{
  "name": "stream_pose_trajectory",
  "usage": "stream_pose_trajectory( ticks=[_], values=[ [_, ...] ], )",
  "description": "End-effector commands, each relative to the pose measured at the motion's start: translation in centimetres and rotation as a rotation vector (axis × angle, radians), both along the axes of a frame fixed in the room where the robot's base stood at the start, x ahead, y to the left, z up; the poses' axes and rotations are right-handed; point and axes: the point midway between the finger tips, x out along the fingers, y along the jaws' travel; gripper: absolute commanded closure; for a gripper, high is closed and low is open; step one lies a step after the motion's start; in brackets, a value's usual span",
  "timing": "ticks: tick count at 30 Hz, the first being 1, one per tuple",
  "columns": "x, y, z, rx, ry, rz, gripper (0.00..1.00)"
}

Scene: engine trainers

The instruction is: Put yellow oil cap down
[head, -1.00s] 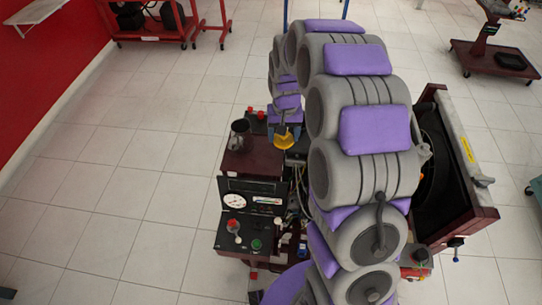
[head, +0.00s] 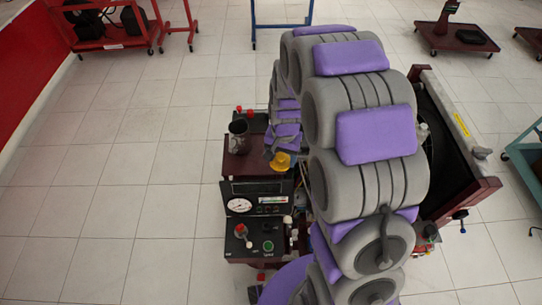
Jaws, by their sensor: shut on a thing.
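The yellow oil cap (head: 281,161) is at the end of my arm, near the centre of the head view. My gripper (head: 279,152) is shut on it, pointing down at the right edge of the dark red ledge of the engine trainer (head: 240,169). My wrist and arm hide part of the gripper and much of the engine behind. I cannot tell whether the cap touches anything below it.
A dark cup (head: 238,138) stands on the ledge, left of the cap. A gauge panel (head: 255,200) and a control box with a red-topped lever (head: 241,231) are nearer me. Open tiled floor (head: 120,190) lies to the left.

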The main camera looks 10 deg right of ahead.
Motion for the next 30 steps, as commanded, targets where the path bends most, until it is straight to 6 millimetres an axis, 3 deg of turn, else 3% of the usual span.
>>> stream_pose_trajectory(
  ticks=[8,14,17,30],
  values=[
    [-4.7,-1.6,-3.4,-0.030,0.011,-0.338,0.60],
    [-5.6,-2.5,-4.3,-0.044,0.003,-0.453,0.60],
    [-4.5,-2.3,-4.5,-0.045,0.003,-0.462,0.60],
    [4.0,-0.5,-5.4,-0.044,0.005,-0.458,0.60]
  ],
)
